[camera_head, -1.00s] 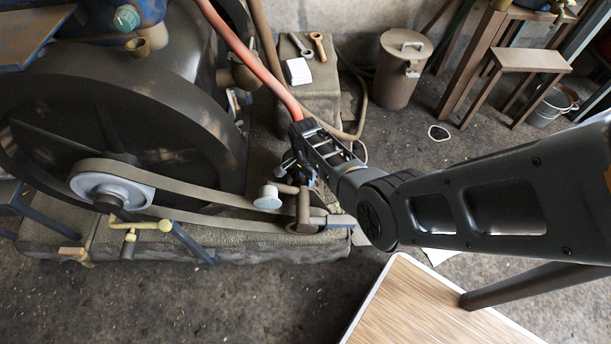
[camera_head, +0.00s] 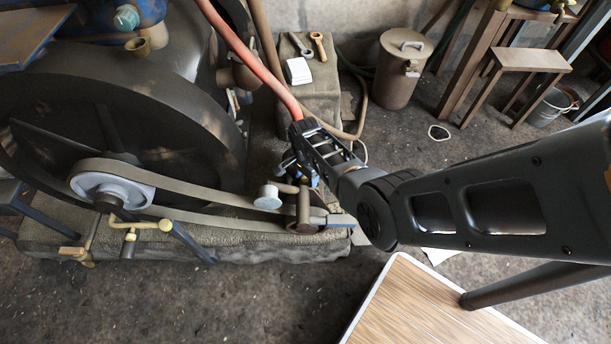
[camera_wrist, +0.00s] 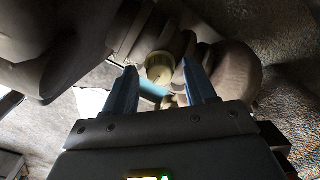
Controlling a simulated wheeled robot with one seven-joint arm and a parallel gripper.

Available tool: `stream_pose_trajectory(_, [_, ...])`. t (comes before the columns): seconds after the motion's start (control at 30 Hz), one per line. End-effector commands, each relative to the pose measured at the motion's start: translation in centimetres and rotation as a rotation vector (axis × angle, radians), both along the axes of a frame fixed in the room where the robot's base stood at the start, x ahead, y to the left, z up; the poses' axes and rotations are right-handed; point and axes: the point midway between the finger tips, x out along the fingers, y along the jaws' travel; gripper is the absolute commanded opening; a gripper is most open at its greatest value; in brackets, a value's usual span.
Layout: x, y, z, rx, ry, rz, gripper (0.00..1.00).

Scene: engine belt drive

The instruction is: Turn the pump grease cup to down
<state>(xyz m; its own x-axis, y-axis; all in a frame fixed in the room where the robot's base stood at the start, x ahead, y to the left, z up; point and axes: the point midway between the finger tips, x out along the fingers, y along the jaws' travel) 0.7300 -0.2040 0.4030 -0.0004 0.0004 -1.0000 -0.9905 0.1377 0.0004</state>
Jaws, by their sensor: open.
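A brass-yellow round cup, which looks like the pump grease cup (camera_wrist: 160,68), shows its end face in the wrist view, just beyond and between my fingertips. My gripper (camera_wrist: 156,78) has its two blue fingers apart, one on each side of the cup. I cannot tell whether either finger touches it. In the head view my gripper (camera_head: 297,168) is over the pump (camera_head: 304,210) at the right end of the belt, and I cannot make out the cup there.
The large dark flywheel (camera_head: 215,120) and its belt (camera_head: 205,185) lie left of the pump. A red hose (camera_head: 250,55) runs close behind my gripper. A wood-topped table (camera_head: 420,310) stands at the front right. A lidded bin (camera_head: 397,80) stands at the back.

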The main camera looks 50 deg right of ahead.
Motion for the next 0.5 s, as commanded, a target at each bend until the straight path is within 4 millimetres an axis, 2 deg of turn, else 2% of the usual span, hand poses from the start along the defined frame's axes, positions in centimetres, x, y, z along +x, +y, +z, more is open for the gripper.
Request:
stream_pose_trajectory(0.17, [0.0, 0.0, 0.6, -0.001, -0.001, 0.0, 0.56])
stream_pose_trajectory(0.5, [0.0, 0.0, 5.8, -0.001, -0.001, 0.0, 0.56])
